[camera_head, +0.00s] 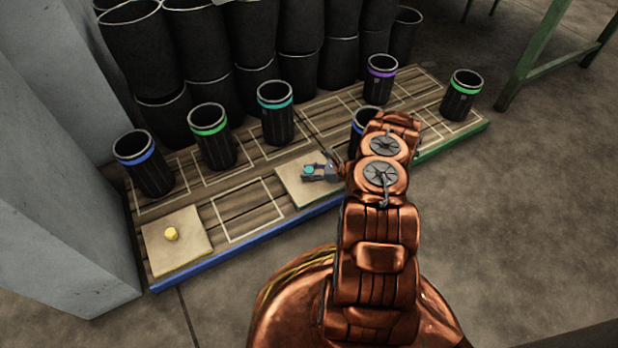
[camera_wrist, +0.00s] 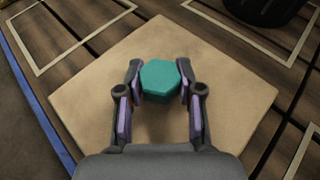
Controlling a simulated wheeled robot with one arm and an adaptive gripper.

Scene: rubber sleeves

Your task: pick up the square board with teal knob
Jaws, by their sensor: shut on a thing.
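The square board (camera_head: 296,185) is a pale tan plate lying on the wooden platform, near its blue front edge. It fills much of the wrist view (camera_wrist: 95,95). Its teal knob (camera_wrist: 160,80) is hexagonal and stands up from the board; it also shows in the head view (camera_head: 309,170). My gripper (camera_wrist: 160,84) is shut on the teal knob, with one finger on each side. It also shows in the head view (camera_head: 314,172). The board appears to rest on the platform; I cannot tell any gap beneath it.
A second square board with a yellow knob (camera_head: 171,234) lies at the platform's front left. Several black sleeves with coloured bands, such as a teal-banded one (camera_head: 275,112), stand on the platform (camera_head: 253,215). Tall black sleeves are stacked behind. A grey wall (camera_head: 60,190) stands at left.

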